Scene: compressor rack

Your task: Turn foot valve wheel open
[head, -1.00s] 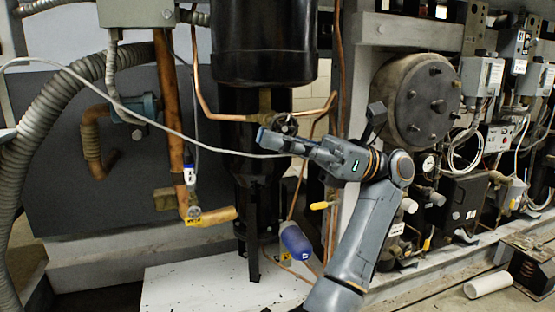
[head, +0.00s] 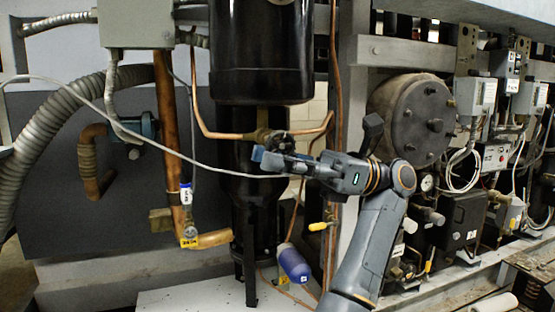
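A brass valve (head: 263,122) sits under the black vessel (head: 262,50), with copper pipes running to both sides. A small dark wheel (head: 279,140) shows at this valve, partly covered by my gripper. The fingertips overlap the wheel in the picture. I cannot tell whether they touch or grip it, or how far they are open.
A thin grey cable (head: 130,135) runs across to the gripper area. A yellow-handled valve (head: 318,226) and a blue-purple cylinder (head: 294,263) are below. A round dark drum (head: 412,118) stands right of my wrist. A grey panel (head: 60,215) is at the left.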

